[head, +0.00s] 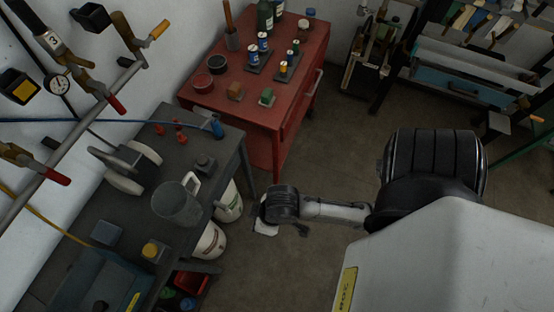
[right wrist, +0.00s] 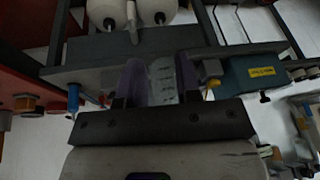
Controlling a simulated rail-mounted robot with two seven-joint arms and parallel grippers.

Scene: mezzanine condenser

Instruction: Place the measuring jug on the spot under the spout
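The measuring jug (head: 176,204) is a clear grey jug with a handle. It stands upright near the front edge of the dark workbench (head: 125,208). In the right wrist view the jug (right wrist: 162,76) shows its marks and appears between the two purple fingers of my right gripper (right wrist: 160,82). The fingers are spread. In the head view the end of my right arm is right of the jug, clear of the bench, with a gap between them. I cannot pick out the spout with certainty. My left gripper is not in view.
A white twin-wheeled machine (head: 124,172) stands behind the jug. A blue-grey box (head: 100,280) and a yellow-topped block (head: 152,250) are at the near end. White buckets (head: 209,243) stand below the bench edge. A red cabinet (head: 283,118) stands beyond. Red-handled pipes (head: 75,135) line the wall.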

